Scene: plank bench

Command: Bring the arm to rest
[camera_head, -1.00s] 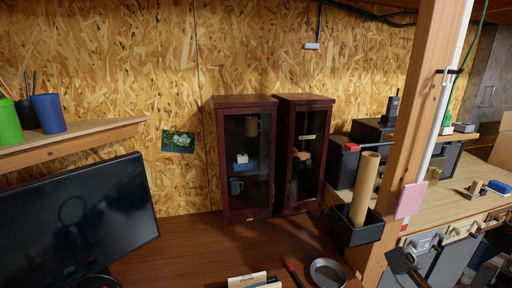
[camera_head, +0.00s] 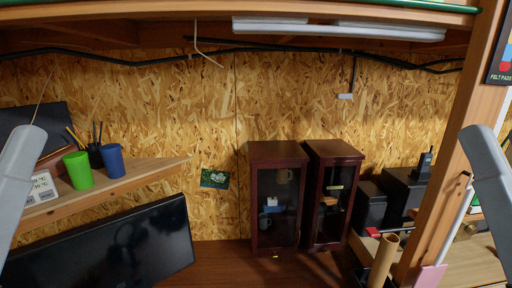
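A light grey link of my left arm (camera_head: 22,180) stands tilted at the left edge of the head view. A similar grey link of my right arm (camera_head: 488,185) leans in at the right edge. Both show only as link segments, cut off by the frame. Neither gripper's fingers can be seen, so I cannot see whether they hold anything.
Two dark red glass-front cabinets (camera_head: 277,152) stand against the chipboard wall. A black monitor (camera_head: 110,245) is at lower left, below a corner shelf (camera_head: 140,178) with a green cup (camera_head: 78,170) and a blue cup (camera_head: 112,160). A wooden post (camera_head: 452,165) rises at right.

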